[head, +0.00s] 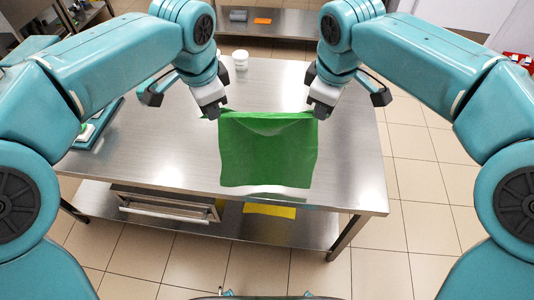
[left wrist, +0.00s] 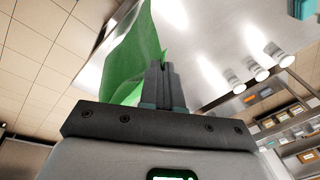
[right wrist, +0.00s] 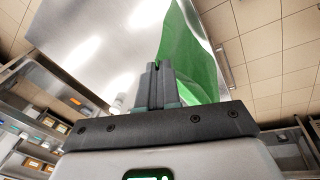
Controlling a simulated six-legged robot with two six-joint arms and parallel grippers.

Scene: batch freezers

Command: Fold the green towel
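The green towel (head: 268,155) hangs spread out between my two grippers, its upper edge sagging a little between them. In the head view it hangs in front of the steel table top, and I cannot tell whether its lower edge touches the table. My left gripper (head: 213,112) is shut on the towel's upper left corner. My right gripper (head: 320,112) is shut on its upper right corner. The towel also shows beside the closed fingers in the left wrist view (left wrist: 130,60) and in the right wrist view (right wrist: 190,60).
The steel table (head: 150,160) is largely bare around the towel. White cups (head: 240,60) stand at its far edge, and a teal tray-like item (head: 98,125) lies at its left. A yellow item (head: 269,211) lies on the lower shelf. Tiled floor (head: 415,180) is free at the right.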

